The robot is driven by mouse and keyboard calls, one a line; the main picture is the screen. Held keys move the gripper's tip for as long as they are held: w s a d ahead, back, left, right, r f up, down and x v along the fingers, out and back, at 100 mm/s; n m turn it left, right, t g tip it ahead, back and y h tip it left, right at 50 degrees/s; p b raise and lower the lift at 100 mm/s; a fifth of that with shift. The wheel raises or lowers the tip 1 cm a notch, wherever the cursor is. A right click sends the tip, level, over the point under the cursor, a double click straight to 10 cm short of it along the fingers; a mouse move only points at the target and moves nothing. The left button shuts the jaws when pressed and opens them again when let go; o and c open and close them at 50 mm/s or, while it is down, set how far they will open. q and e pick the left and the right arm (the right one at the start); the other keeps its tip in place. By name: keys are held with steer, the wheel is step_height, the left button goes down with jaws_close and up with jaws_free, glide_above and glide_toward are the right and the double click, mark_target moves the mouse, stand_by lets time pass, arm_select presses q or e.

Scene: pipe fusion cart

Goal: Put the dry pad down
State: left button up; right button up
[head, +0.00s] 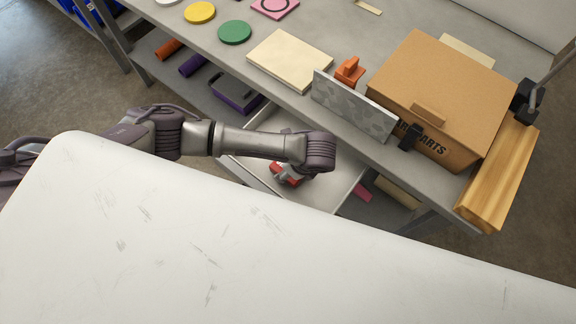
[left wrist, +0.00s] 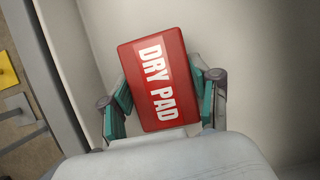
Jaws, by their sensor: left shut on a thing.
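The dry pad is a red block with white "DRY PAD" lettering in the left wrist view (left wrist: 150,55). My left gripper (left wrist: 163,90) is shut on it, one teal-lined finger on each side. In the head view a little of the red pad (head: 279,174) shows below the end of my left arm, over the pale open drawer (head: 335,178) under the bench. The left fingers are mostly hidden there by my wrist. In the left wrist view a plain light surface lies behind the pad; I cannot tell whether the pad touches it. My right gripper is not in view.
The grey bench top (head: 300,18) holds a cardboard box (head: 445,80), a grey speckled panel (head: 350,105), a cream slab (head: 290,58), an orange part (head: 349,71) and coloured discs. A dark case (head: 235,95) stands on the lower shelf. The drawer's right part looks clear.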

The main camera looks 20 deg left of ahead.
arm_select(q)
steer(key=o, duration=1.1)
steer(key=shift+f, duration=0.1)
steer(key=v, duration=1.2)
